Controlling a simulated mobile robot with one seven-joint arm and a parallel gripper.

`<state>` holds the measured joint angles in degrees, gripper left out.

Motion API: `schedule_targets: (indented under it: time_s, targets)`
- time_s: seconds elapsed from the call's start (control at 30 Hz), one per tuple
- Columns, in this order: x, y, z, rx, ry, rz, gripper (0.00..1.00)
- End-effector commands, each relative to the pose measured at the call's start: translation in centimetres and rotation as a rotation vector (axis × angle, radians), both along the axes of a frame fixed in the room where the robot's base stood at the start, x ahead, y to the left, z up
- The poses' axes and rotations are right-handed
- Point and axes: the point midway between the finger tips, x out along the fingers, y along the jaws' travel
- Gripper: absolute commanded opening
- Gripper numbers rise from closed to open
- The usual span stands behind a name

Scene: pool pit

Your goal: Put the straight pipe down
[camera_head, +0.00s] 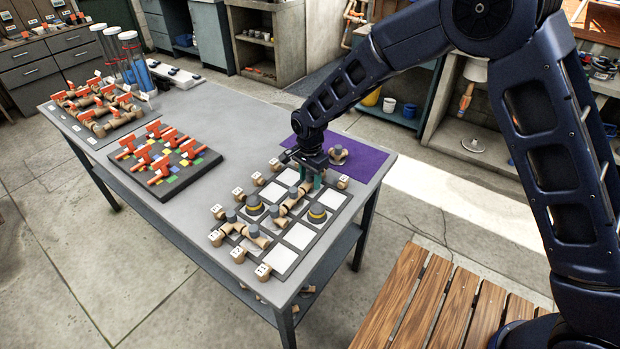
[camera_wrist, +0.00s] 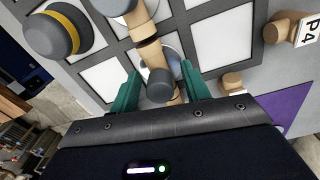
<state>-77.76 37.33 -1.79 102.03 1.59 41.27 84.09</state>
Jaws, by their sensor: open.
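The straight pipe (camera_wrist: 149,50), tan with a grey knob, lies on the grid board (camera_head: 254,273) in the wrist view. It runs away from my gripper toward the top of that view and seems lined up with another piece there; I cannot tell where one ends. In the head view the pipe (camera_head: 292,203) is partly hidden by my gripper (camera_head: 311,182). My gripper's two green fingers (camera_wrist: 161,90) are open, one on each side of the pipe's near end, with small gaps visible. The gripper is low over the board.
Yellow-ringed grey caps (camera_head: 317,214) and other tan pipe pieces (camera_head: 240,229) sit on nearby cells. Labelled tan stubs (camera_head: 343,182) line the board's edge. A purple mat (camera_head: 365,160) with one fitting lies behind. Red-handled valves (camera_head: 160,155) stand on a dark board at left.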

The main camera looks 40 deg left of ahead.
Motion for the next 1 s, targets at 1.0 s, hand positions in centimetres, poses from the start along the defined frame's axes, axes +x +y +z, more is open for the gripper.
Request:
schedule_targets:
  time_s: [1.0]
  targets:
    - [0.0, 0.1, 12.0, 0.001, 0.0, -0.001, 0.47]
